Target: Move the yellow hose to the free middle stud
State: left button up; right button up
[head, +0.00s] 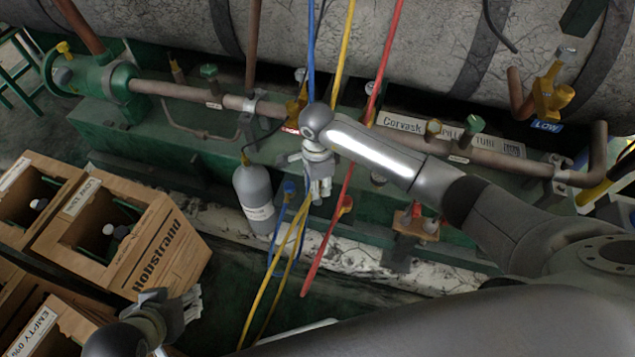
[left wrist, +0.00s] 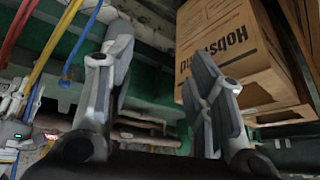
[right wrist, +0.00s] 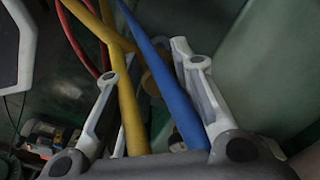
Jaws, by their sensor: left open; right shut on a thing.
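The yellow hose (head: 347,45) comes down from the top of the head view, passes behind my right arm and shows again lower down beside the blue hose (head: 311,60). My right gripper (head: 320,188) is at the hoses in front of the green frame. In the right wrist view the yellow hose (right wrist: 128,110) runs between its fingers, and the blue hose (right wrist: 165,75) crosses there too. The grip appears to be on the yellow hose; the exact contact is unclear. I cannot make out the middle stud. My left gripper (head: 190,305) is open and empty near the crates.
A red hose (head: 383,70) hangs right of the yellow one. A pipe with valves runs behind.

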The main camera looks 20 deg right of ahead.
jog(key=shift+f+b, duration=0.35)
jog(key=shift+f, duration=0.2)
jog(key=shift+f+b, duration=0.35)
jog(key=shift+f, duration=0.05)
pick_arm(q)
jog(key=w+d+r+t+h, duration=0.1)
jog(key=w+d+r+t, duration=0.1)
jog(key=w+r+t, duration=0.2)
jog(key=shift+w+d, duration=0.3)
jog(key=shift+w, duration=1.35)
pick_arm(e)
jog(key=shift+f, duration=0.1)
pick_arm(q)
jog(key=shift+w+d+r+t+b, duration=0.2)
jog(key=shift+w+r+t, duration=0.3)
jog(key=shift+r, duration=0.05)
jog(key=shift+w+d+r+t+b, duration=0.15)
jog(key=shift+w+d+r+t, duration=0.05)
jog(key=shift+w+r+t, duration=0.35)
pick_arm(e)
jog(key=shift+f, duration=0.3)
